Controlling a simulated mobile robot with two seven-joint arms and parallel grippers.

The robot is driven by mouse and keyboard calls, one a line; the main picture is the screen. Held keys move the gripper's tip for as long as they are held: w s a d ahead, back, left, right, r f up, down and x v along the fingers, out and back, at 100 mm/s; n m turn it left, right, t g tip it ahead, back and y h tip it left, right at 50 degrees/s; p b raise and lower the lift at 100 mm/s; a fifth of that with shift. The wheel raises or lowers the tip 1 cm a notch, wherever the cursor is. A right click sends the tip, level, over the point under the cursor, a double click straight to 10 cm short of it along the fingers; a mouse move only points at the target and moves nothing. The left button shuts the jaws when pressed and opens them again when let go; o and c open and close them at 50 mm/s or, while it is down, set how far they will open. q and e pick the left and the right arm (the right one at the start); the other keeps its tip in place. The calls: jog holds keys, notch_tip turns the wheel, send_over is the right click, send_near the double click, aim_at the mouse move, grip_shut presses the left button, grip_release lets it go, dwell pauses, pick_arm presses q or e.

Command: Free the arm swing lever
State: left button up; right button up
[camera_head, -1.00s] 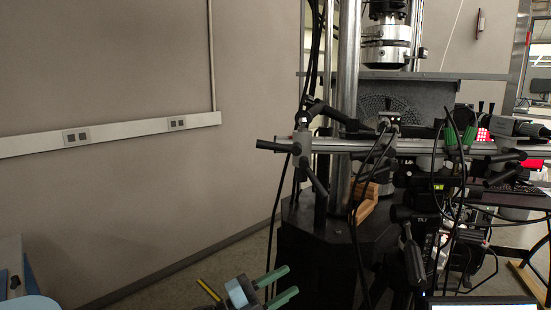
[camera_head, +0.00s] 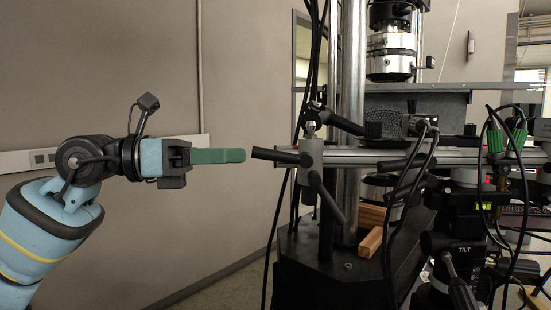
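A metal cross arm (camera_head: 370,157) runs level from a clamp (camera_head: 311,165) by the steel column. A black cylindrical handle (camera_head: 281,156) sticks out left from the clamp, and a second black lever (camera_head: 328,199) slants down to the right below it. I cannot tell for sure which is the arm swing lever. My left gripper (camera_head: 242,155), with green fingers, points right at the first handle's end, level with it and seemingly just short of it. The fingers show edge-on and overlap, so their gap is hidden. My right gripper is not in view.
A steel column (camera_head: 348,120) stands behind the clamp on a dark base (camera_head: 320,275). Black cables hang around it. Wooden blocks (camera_head: 371,241) lie on the base. A tripod head (camera_head: 460,245) stands at right. Free room lies left, before the wall.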

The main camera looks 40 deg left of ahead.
aim_at(279, 154)
pick_arm(q)
jog(key=shift+d, duration=0.15)
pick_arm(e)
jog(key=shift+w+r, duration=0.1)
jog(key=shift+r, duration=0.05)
